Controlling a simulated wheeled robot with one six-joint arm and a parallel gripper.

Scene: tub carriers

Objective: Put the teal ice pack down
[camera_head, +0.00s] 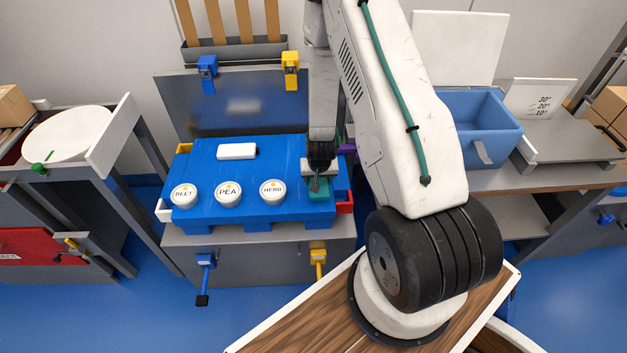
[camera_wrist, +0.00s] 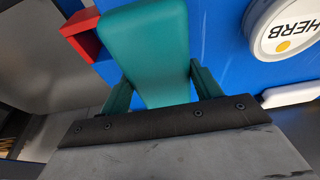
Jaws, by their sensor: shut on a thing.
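The teal ice pack (camera_head: 319,191) is at the right front part of the blue carrier's top (camera_head: 255,173). My gripper (camera_head: 319,183) points down there and is shut on the ice pack. In the wrist view the ice pack (camera_wrist: 148,50) extends out between the two fingers of my gripper (camera_wrist: 163,85). The blue surface lies behind it. I cannot tell whether the pack touches the carrier. The tub marked HERB (camera_head: 274,190) is to the left of the pack, apart from it, and shows in the wrist view (camera_wrist: 285,28).
Tubs marked PEA (camera_head: 228,195) and BEET (camera_head: 184,195) stand left of HERB. A white block (camera_head: 236,151) lies farther back on the carrier. A red part (camera_wrist: 83,34) sits at the carrier's edge close to the pack. A blue bin (camera_head: 487,127) stands on the right bench.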

